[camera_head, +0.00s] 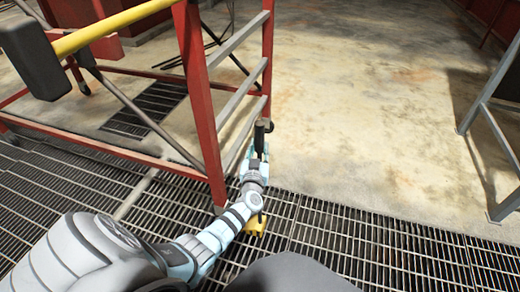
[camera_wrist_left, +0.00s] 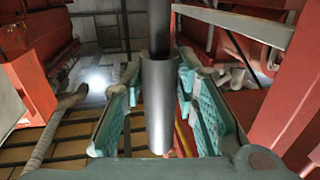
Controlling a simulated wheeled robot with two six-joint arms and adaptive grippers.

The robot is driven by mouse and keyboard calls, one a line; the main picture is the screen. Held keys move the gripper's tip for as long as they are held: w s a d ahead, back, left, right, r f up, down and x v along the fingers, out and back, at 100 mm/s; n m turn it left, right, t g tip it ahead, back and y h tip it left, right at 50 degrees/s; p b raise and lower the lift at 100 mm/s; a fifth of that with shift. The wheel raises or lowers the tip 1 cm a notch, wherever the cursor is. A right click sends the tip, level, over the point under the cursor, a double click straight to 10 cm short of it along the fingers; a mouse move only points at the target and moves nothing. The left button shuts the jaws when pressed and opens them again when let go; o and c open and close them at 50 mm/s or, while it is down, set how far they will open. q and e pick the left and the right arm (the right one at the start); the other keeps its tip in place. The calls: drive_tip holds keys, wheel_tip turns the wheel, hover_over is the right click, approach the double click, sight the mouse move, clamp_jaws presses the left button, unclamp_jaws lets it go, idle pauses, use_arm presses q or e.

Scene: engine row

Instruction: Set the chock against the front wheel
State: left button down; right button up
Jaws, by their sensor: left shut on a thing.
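My left gripper (camera_head: 259,150) is shut on a dark upright handle (camera_head: 260,132), beside the lower rails of a red frame. In the left wrist view the teal fingers (camera_wrist_left: 160,105) stand on both sides of the grey cylindrical handle (camera_wrist_left: 158,90). A yellow block (camera_head: 256,224), possibly the chock, shows low on the grating, partly hidden behind my left wrist. I cannot tell whether it is joined to the handle. I cannot make out the front wheel for certain. My right gripper does not show.
The red frame (camera_head: 200,90) with grey rails stands close on the left of my gripper. A yellow bar (camera_head: 112,26) with a black end crosses the upper left. Grey metal legs (camera_head: 492,120) stand at the right. Concrete floor (camera_head: 370,110) is clear between them.

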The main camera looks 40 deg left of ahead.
use_arm(q)
drive_tip(key=shift+s+a+r, duration=0.1)
drive_tip(key=shift+s+a, duration=0.1)
drive_tip(key=shift+a, duration=0.5)
drive_tip(key=shift+s+a+r, duration=0.1)
drive_tip(key=shift+s+a, duration=0.15)
drive_tip(key=shift+a, duration=0.45)
drive_tip(key=shift+s+a+r, duration=0.1)
drive_tip(key=shift+s+a, duration=0.1)
drive_tip(key=shift+a, duration=0.5)
idle(1.1)
drive_tip(key=shift+f, duration=0.1)
drive_tip(key=c, duration=1.6)
unclamp_jaws()
drive_tip(key=o, duration=0.4)
drive_tip(key=shift+s+d, duration=0.1)
drive_tip(key=v, duration=1.2)
drive_tip(key=shift+f, duration=0.1)
